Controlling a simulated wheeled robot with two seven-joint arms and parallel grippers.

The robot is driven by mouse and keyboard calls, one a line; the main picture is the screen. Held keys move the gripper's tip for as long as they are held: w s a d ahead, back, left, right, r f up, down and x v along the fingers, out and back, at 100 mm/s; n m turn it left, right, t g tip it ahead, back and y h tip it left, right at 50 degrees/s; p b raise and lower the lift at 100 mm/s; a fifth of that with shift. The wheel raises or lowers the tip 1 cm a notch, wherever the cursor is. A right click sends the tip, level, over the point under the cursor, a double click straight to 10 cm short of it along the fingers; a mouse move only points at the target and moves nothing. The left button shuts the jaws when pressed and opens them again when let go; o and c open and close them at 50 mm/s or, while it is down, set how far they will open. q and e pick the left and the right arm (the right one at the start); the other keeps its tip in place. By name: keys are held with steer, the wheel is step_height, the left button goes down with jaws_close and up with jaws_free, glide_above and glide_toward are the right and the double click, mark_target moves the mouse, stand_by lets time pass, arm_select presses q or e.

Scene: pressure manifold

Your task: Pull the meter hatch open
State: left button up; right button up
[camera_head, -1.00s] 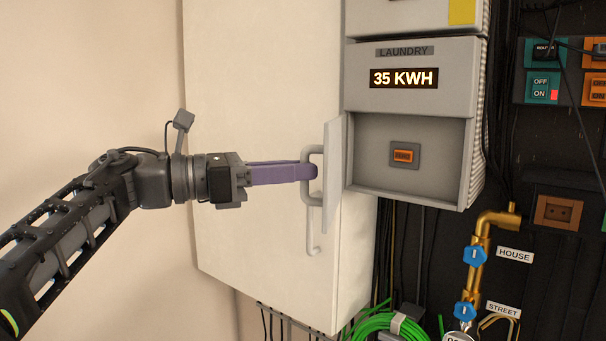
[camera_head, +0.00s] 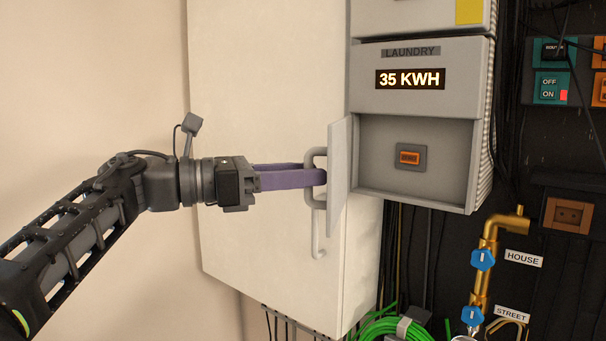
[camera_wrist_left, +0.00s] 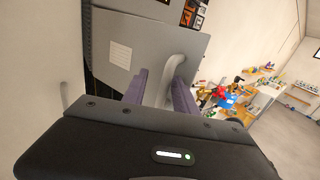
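The meter hatch (camera_head: 340,170) is a light grey door on the left side of the laundry meter box (camera_head: 418,125). It stands wide open, swung out to the left, and the recess behind it is exposed. Its grey loop handle (camera_head: 317,200) faces left, and it also shows in the left wrist view (camera_wrist_left: 172,72). My left gripper (camera_head: 318,177) has its purple fingers on either side of the handle bar and appears shut on it. The fingertip contact is partly hidden. My right gripper is not in view.
An orange switch (camera_head: 409,158) sits in the exposed recess. A large white cabinet (camera_head: 265,80) stands behind the arm and hatch. Brass pipe with blue valves (camera_head: 482,260) and a green hose coil (camera_head: 385,327) are lower right.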

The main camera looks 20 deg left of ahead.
arm_select(q)
steer(key=b+v, duration=0.1)
steer(key=v, duration=0.6)
steer(key=shift+s+a, duration=0.2)
steer(key=shift+a, duration=0.15)
